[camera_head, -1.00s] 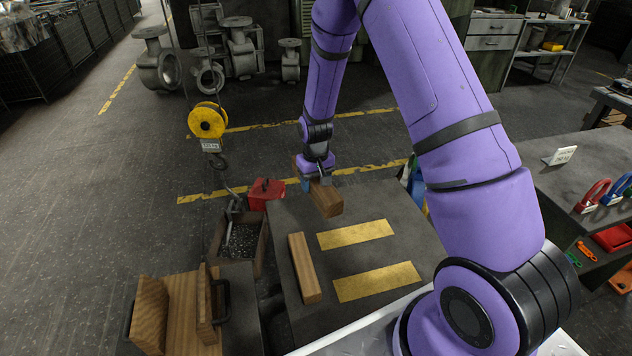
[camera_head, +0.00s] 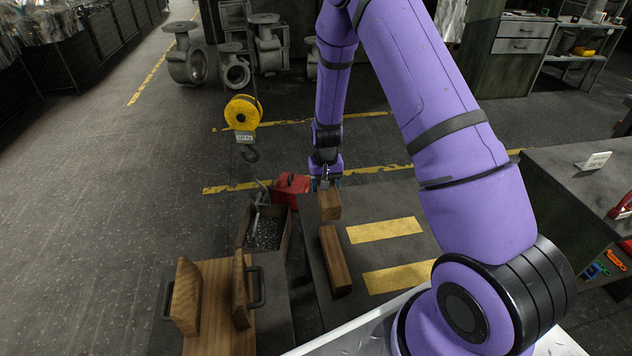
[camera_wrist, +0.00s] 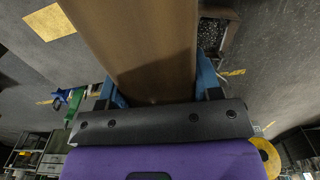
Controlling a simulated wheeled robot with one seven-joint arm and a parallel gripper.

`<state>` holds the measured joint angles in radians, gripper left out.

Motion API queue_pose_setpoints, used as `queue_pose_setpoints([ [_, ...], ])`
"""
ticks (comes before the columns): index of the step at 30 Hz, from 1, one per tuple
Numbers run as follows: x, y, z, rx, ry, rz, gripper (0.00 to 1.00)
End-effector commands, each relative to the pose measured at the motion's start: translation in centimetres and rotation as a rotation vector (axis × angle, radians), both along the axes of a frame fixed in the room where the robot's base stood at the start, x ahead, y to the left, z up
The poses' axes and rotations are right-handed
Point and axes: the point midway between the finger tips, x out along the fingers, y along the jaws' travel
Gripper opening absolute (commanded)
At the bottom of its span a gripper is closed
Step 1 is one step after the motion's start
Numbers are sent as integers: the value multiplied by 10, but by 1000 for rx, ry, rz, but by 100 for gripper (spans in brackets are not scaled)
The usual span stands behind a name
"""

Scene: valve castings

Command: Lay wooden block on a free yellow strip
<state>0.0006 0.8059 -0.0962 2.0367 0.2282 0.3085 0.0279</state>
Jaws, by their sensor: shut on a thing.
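My gripper (camera_head: 325,180) is shut on a wooden block (camera_head: 329,204) and holds it above the far left part of the dark table. In the wrist view the held block (camera_wrist: 140,45) fills the middle between the blue fingers (camera_wrist: 160,90). Another wooden block (camera_head: 336,260) lies on the table, nearer, just below the held one in the picture. Two yellow strips lie to its right: a far strip (camera_head: 384,230) and a near strip (camera_head: 398,278). Both look bare, with the near strip's right end hidden by my arm. One yellow strip (camera_wrist: 50,22) shows in the wrist view.
A bin of dark bits (camera_head: 264,235) and a red box (camera_head: 290,188) stand left of the table. A wooden carrier with handles (camera_head: 218,300) is at the lower left. A yellow hoist (camera_head: 242,112) with a hook hangs behind. Another table (camera_head: 560,170) stands right.

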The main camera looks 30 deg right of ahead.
Motion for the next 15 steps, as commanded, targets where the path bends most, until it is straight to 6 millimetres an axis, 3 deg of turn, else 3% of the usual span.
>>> queue_pose_setpoints([
  [7, -3, -58, -43, -2, 3, -397, 21],
  [15, -25, -147, -106, -3, 4, -987, 21],
])
